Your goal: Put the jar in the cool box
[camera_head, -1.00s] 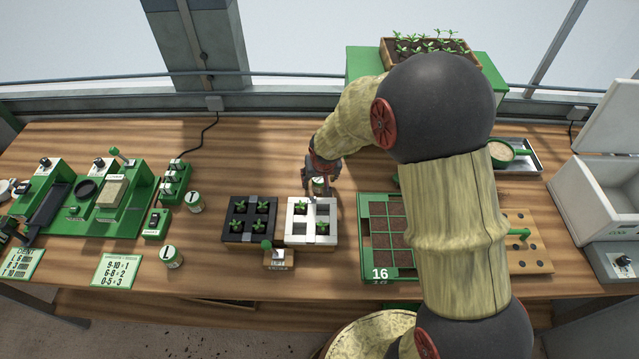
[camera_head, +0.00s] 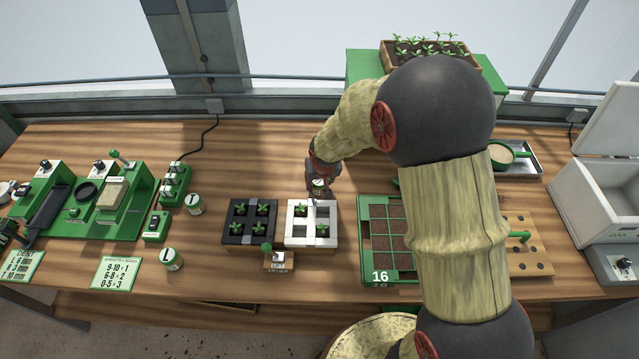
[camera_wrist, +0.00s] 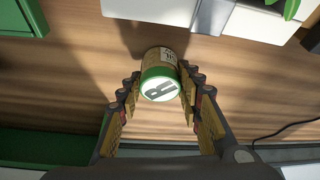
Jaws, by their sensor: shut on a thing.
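The jar (camera_wrist: 160,72) has a green lid rim, a white top marked "R" and a tan body. In the wrist view my gripper (camera_wrist: 160,103) is shut on it, with one finger on each side. In the head view the held jar (camera_head: 319,187) shows small below my gripper, just behind the white seedling tray. I cannot tell whether it touches the table. The cool box (camera_head: 595,205) is the white box at the far right. Its lid (camera_head: 611,120) stands open, and part of its inside shows.
Two other jars, one marked "L" (camera_head: 171,260) and one more (camera_head: 194,204), stand at the left. A white seedling tray (camera_head: 290,240), a green gridded tray (camera_head: 364,240), a peg board (camera_head: 540,262) and a metal tray with a pan (camera_head: 530,165) lie on the bench.

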